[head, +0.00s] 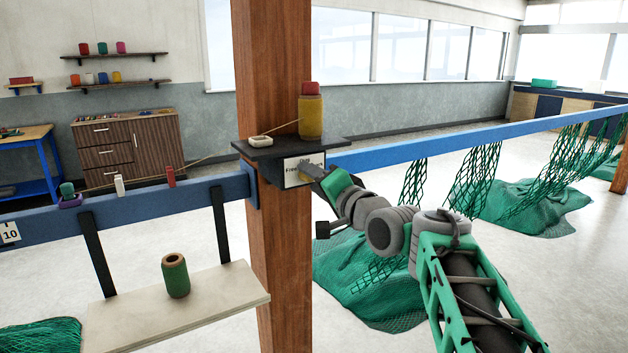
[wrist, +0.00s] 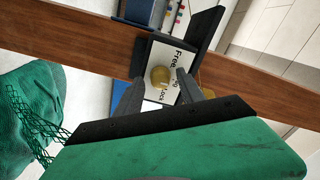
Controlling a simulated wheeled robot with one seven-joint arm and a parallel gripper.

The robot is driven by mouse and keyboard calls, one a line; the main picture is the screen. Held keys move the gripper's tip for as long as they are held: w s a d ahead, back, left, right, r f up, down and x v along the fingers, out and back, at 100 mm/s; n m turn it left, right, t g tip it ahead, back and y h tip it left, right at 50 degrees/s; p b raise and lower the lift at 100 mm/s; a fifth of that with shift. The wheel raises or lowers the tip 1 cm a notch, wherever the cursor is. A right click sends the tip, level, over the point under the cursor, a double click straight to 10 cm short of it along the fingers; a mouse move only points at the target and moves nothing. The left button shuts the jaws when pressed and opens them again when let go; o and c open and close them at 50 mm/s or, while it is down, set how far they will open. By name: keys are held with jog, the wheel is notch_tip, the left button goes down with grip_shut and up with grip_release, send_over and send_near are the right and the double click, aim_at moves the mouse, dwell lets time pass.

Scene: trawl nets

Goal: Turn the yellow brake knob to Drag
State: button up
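The yellow brake knob (wrist: 160,75) sits on a white label plate (wrist: 157,53) with black lettering. "Free" reads clearly; the words for Drag and Lock are partly covered. Which word the knob points to cannot be told. The plate is on the front of a box on the wooden post, and it shows in the head view (head: 291,172), where my gripper partly hides the knob. My gripper (wrist: 161,78) is open, with one finger on each side of the knob and gaps visible. In the head view my gripper (head: 316,172) is right at the plate.
A dark shelf (head: 262,150) above the box holds a yellow spool (head: 311,118) with a red top and a small pale object (head: 260,141). The wooden post (head: 280,260) and blue rail (head: 400,150) are close by. Green nets (head: 375,285) hang to the right.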

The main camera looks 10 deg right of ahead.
jog(key=shift+s, duration=0.1)
jog(key=b+v, duration=0.1)
jog(key=v, duration=0.6)
jog(key=shift+s, duration=0.3)
jog(key=shift+d, duration=0.1)
jog(key=s+a+f+n+g+h+p, duration=0.25)
jog(key=s+f+g, duration=0.25)
jog(key=f, duration=0.5)
jog(key=s+a+f+n+g+h+p, duration=0.1)
jog(key=s+a+f+n+g+p, duration=0.2)
jog(key=f, duration=0.7)
jog(key=s+d+f+n+g+h, duration=0.2)
jog(key=s+f+g, duration=0.4)
jog(key=s, duration=0.6)
jog(key=shift+s+d+f+n, duration=0.25)
jog(key=shift+s+f+n, duration=0.1)
jog(key=shift+f+n, duration=0.3)
